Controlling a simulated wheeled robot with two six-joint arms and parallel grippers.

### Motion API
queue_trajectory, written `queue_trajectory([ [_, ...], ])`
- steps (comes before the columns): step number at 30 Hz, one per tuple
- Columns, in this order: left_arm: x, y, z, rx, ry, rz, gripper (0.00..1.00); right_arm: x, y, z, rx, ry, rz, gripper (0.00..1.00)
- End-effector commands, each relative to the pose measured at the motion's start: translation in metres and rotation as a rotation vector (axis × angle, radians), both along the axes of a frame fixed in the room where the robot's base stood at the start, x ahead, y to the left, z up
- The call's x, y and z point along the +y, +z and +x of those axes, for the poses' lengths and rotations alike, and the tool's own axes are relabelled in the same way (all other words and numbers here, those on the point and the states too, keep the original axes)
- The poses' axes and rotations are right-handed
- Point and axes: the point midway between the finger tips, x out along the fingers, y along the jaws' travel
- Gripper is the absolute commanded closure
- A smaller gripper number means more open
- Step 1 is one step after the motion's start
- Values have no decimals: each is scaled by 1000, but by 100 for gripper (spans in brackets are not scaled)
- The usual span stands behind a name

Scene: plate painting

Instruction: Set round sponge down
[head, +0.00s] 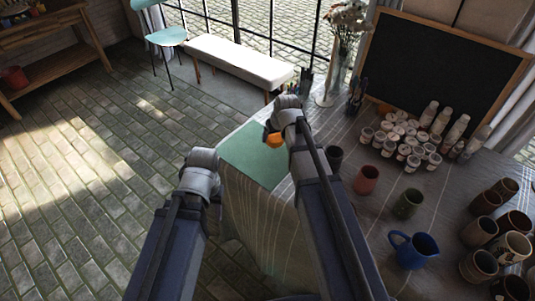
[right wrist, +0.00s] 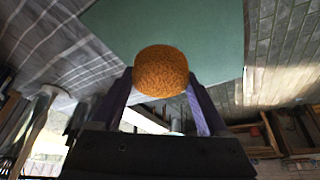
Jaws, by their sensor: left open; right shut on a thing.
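The round sponge (right wrist: 161,72) is orange and rough-surfaced. In the right wrist view my right gripper (right wrist: 160,88) is shut on it, with one dark finger on each side. In the head view the sponge (head: 271,138) shows as a small orange patch beside my right arm, over the green mat (head: 245,155). The mat (right wrist: 190,30) also fills the background behind the sponge in the wrist view. I cannot tell whether the sponge touches the mat. My left arm ends left of the table in the head view, and its gripper is hidden.
The table has a striped cloth (head: 385,235). Right of the mat stand a reddish cup (head: 366,179), a blue jug (head: 413,250) and several brown mugs (head: 479,232). Many small paint pots (head: 405,140) sit before a blackboard (head: 445,70). The mat's visible part is clear.

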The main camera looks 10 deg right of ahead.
Motion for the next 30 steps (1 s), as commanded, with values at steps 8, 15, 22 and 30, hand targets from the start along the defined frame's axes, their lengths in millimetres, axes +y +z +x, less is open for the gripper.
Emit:
queue_trajectory([
  [8,0,-48,0,0,0,0,50,0,-48,0,0,0,0,67],
  [15,0,-55,0,0,0,0,50,0,-55,0,0,0,0,67],
  [22,0,-72,0,0,0,0,50,0,-72,0,0,0,0,67],
  [30,0,-94,0,0,-1,0,50,0,-94,0,0,0,0,67],
])
